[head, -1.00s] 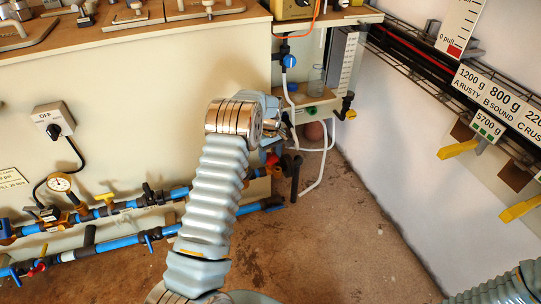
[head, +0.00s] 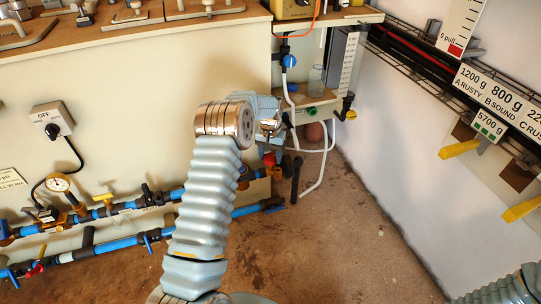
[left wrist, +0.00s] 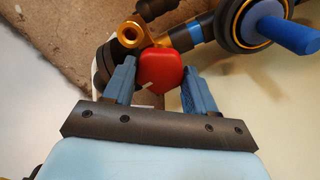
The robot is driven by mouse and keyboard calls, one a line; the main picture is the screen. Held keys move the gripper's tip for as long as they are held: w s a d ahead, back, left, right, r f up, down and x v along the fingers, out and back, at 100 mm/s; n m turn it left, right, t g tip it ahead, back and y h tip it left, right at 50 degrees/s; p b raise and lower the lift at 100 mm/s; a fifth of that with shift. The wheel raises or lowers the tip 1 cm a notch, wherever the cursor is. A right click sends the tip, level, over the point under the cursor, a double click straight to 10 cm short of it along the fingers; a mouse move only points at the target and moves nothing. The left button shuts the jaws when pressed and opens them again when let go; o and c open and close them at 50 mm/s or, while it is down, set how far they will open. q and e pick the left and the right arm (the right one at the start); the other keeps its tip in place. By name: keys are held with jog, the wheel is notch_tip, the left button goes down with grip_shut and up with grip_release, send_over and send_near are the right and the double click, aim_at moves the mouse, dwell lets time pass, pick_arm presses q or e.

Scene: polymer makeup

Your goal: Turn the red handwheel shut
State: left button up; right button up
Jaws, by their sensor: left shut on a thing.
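The red handwheel (left wrist: 161,69) shows in the left wrist view as a rounded red block beside a brass fitting (left wrist: 130,35). In the head view only a small part of the handwheel (head: 269,159) shows, low on the pipework by the bench corner, partly hidden by my left arm. My left gripper (left wrist: 158,82) has its two blue fingers on either side of the handwheel and is shut on it. In the head view this gripper (head: 268,140) points down at the handwheel, its fingertips hard to make out. My right gripper is out of view.
Blue pipes (head: 130,205) with several valves run along the bench front. A blue-handled valve (left wrist: 285,28) is close by in the left wrist view. White hoses (head: 322,165) hang to the right of the handwheel. The brown floor (head: 330,240) is clear.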

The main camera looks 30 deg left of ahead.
aim_at(270, 157)
pick_arm(q)
jog(key=shift+m, duration=1)
jog(key=o, duration=1)
jog(key=shift+o, duration=0.2)
notch_tip(270, 157, up, 14)
jog(key=p, duration=0.1)
jog(key=shift+f, duration=0.15)
